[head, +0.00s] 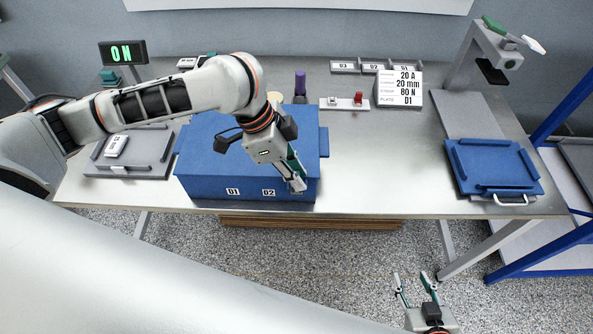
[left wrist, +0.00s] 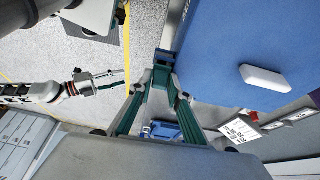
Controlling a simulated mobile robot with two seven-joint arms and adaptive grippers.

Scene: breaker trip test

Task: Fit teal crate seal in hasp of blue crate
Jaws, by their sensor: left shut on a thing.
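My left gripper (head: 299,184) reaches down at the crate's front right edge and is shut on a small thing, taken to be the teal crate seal. In the left wrist view its fingertips (left wrist: 163,62) meet beside a blue part at the crate's edge. The seal does not stand out from the teal fingers, and the hasp is largely hidden. My right gripper (head: 410,278) is open and empty, low in front of the bench.
A grey tray (head: 100,168) lies left of the crate, and a blue tray (head: 495,165) lies at the bench's right. A purple cylinder (head: 300,83), a red switch (head: 358,98) and a sign (head: 400,88) stand behind. Bare bench (head: 390,165) lies right of the crate.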

